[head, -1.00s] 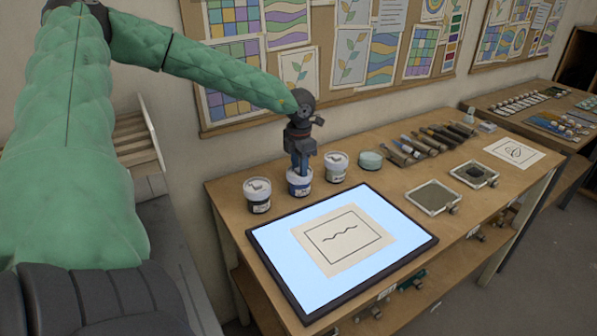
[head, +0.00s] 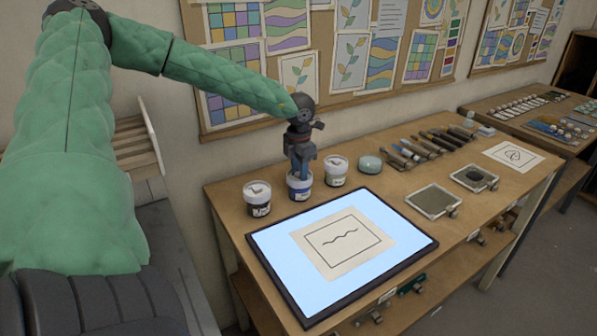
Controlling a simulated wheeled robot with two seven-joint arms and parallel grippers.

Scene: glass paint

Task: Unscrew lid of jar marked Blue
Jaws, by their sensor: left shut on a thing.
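Three small white-lidded jars stand in a row on the wooden table behind the light panel. The middle jar (head: 299,187) has a blue band and is the one I take as Blue; its lettering is too small to read. My left gripper (head: 300,172) points straight down onto the top of this jar and is shut on its lid, which the fingers largely hide. The jar stands upright on the table. I cannot tell how far the lid is turned. My right gripper is not in view.
A dark-labelled jar (head: 257,199) stands close on the left and another white-lidded jar (head: 336,170) close on the right. A round pale tub (head: 370,164) is further right. The lit panel (head: 281,251) with a drawing sheet (head: 343,243) fills the table's front. Brushes and tools lie at the back.

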